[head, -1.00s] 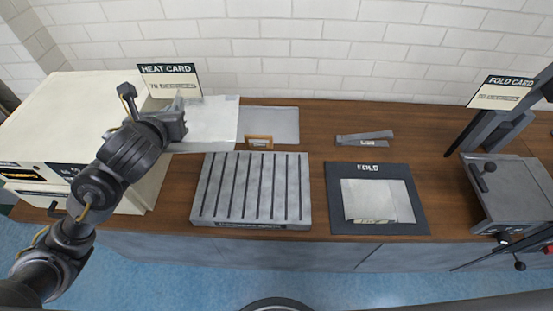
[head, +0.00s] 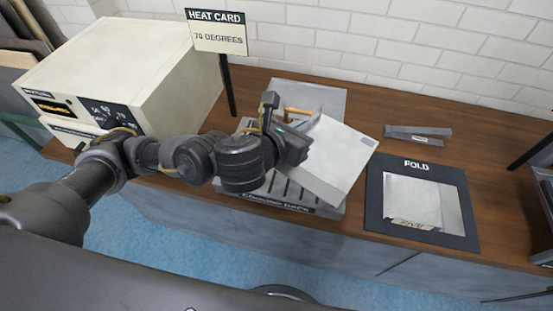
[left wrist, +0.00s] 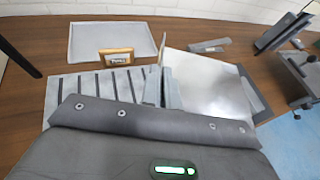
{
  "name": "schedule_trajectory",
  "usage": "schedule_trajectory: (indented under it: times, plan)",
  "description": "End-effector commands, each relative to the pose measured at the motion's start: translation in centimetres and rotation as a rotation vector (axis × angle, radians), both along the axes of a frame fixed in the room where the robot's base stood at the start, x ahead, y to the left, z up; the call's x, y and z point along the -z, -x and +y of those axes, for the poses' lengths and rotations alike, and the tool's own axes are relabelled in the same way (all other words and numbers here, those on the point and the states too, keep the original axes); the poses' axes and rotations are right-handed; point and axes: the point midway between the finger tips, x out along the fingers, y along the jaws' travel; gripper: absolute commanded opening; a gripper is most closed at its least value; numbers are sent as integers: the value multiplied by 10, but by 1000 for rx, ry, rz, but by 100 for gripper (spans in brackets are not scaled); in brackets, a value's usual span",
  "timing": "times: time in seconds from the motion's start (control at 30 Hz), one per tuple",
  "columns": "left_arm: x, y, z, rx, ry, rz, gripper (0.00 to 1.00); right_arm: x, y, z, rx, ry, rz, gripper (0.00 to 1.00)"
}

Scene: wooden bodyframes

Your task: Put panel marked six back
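My left gripper (head: 300,150) is shut on a pale flat panel (head: 345,155). It holds the panel tilted above the slotted cooling rack (head: 325,208), hiding part of the rack. The panel has a small grey patch near one corner; I cannot read a number on it. In the left wrist view the fingers (left wrist: 163,88) grip the panel's edge and the panel (left wrist: 210,85) spreads to the right, over the right part of the rack (left wrist: 62,88). Another panel (head: 415,195) lies on the dark FOLD mat (head: 455,225); its label seems to read FIVE. My right gripper is not in view.
A cream heater box (head: 130,70) stands at the left beside the HEAT CARD sign (head: 217,38). Grey strips (head: 418,134) lie behind the mat. A grey machine (left wrist: 300,75) stands at the right.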

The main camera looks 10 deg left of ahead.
Motion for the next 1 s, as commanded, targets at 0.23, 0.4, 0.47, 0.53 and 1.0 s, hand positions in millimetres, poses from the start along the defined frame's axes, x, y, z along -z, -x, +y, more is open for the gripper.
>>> schedule_trajectory:
  times: [0.23,0.4,0.47,0.53,1.0]
  plan:
    - [12,-11,26,-7,-2,2,0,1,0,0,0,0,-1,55]
    - [30,-29,67,-10,-5,3,0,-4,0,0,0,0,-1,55]
    - [35,-36,81,-10,-5,3,0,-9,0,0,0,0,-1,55]
    - [52,-41,93,-6,-3,4,0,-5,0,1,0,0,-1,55]
    - [89,-55,121,-3,3,-1,0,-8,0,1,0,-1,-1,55]
